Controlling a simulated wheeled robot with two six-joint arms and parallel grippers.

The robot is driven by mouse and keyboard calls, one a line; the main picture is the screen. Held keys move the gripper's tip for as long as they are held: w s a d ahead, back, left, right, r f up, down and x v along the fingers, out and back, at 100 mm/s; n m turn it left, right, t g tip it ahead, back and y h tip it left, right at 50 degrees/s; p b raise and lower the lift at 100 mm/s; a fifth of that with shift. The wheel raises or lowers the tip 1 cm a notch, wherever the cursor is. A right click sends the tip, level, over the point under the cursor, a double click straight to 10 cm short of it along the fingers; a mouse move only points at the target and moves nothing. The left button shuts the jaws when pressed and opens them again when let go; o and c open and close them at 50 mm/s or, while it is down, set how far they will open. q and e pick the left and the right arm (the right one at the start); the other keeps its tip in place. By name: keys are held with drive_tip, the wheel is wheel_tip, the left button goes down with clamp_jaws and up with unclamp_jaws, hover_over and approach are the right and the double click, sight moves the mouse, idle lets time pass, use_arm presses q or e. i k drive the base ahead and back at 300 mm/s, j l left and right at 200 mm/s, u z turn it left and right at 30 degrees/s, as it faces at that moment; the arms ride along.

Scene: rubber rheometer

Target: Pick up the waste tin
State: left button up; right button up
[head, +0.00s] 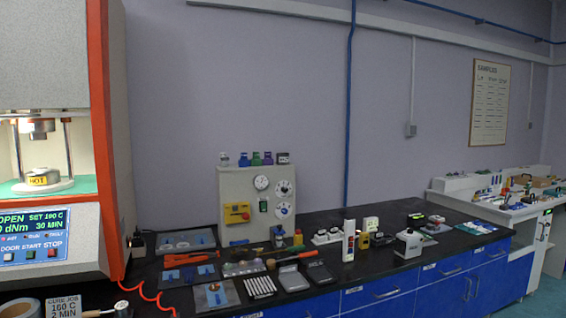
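I cannot pick out a waste tin with certainty in the head view. Many small objects stand on the black bench (390,268), and none is clearly marked as waste. A round metal piece with a yellow label (38,177) sits inside the rheometer (112,150) at the left, on its lower platen. Neither of my grippers is in view.
A grey gauge panel (235,195) stands at the back of the bench. Tools and flat trays (190,275) crowd its left part. A white spray can (348,240) stands upright near the front edge. A job sign (63,306) and a tape roll (20,309) are at bottom left.

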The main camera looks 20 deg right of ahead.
sight(282, 158)
drive_tip(key=i+l, duration=0.2)
drive_tip(key=l, duration=0.2)
drive_tip(key=i+l, duration=0.2)
drive_tip(key=l, duration=0.2)
drive_tip(key=i+l, duration=0.2)
drive_tip(key=l, duration=0.15)
